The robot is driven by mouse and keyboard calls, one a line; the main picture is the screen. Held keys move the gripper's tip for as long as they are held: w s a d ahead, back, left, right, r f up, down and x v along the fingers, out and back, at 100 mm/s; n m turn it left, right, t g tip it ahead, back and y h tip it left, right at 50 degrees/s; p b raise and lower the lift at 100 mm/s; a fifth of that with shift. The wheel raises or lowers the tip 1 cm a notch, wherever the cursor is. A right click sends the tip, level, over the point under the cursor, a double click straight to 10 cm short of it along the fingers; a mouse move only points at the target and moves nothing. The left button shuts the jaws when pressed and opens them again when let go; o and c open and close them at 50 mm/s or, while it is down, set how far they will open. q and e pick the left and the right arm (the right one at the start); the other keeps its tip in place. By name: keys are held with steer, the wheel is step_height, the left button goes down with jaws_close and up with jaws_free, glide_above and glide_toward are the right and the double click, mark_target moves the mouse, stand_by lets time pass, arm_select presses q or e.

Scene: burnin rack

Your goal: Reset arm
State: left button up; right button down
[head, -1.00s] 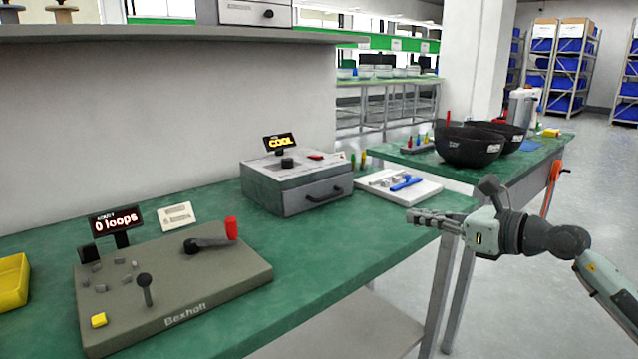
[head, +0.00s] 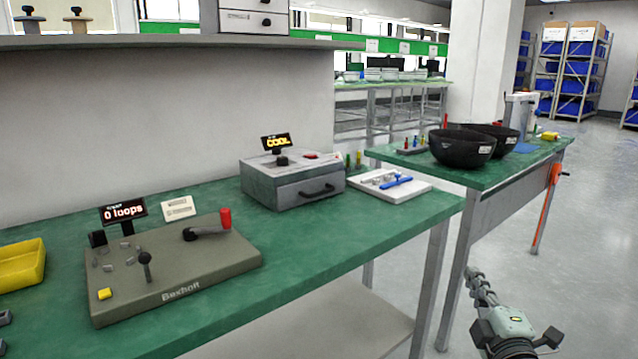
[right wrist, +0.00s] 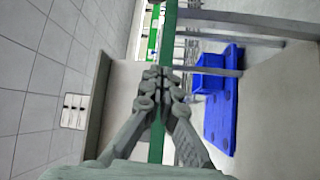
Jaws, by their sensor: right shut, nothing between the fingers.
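My right gripper (head: 476,279) is at the lower right of the head view, over the floor in front of the tables and lower than the table top. In the right wrist view its two fingers (right wrist: 160,78) meet at the tips; it is shut and empty. It touches nothing that I can see. My left gripper is in neither view.
The green table (head: 330,235) carries a Bexhoft panel (head: 190,265) reading "0 loops", a grey box (head: 292,180) reading "COOL" and a white tray (head: 410,194). Black bowls (head: 462,148) stand on the second table. The floor (head: 590,230) at right is clear.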

steer(key=s+d+f+m+g+h, duration=0.2)
steer(key=s+f+m+g, duration=0.4)
steer(key=f, duration=0.5)
steer(key=s+d+f+m+g+h, duration=0.1)
steer(key=s+f+m+g, duration=0.25)
steer(key=s+f, duration=0.65)
steer(key=s+a+f+m+g+y, duration=0.1)
steer(key=s+a+f+m+g, duration=0.1)
steer(key=s+f, duration=0.4)
steer(key=s+a+f+m+g+y, duration=0.1)
steer(key=s+a+f+m+g, duration=0.1)
steer(key=s+f+g, duration=0.3)
steer(key=s+a+f, duration=0.1)
steer(key=s+f, duration=0.1)
steer(key=s, duration=0.1)
steer(key=shift+s+a+y, duration=0.2)
steer(key=shift+a+y, duration=0.1)
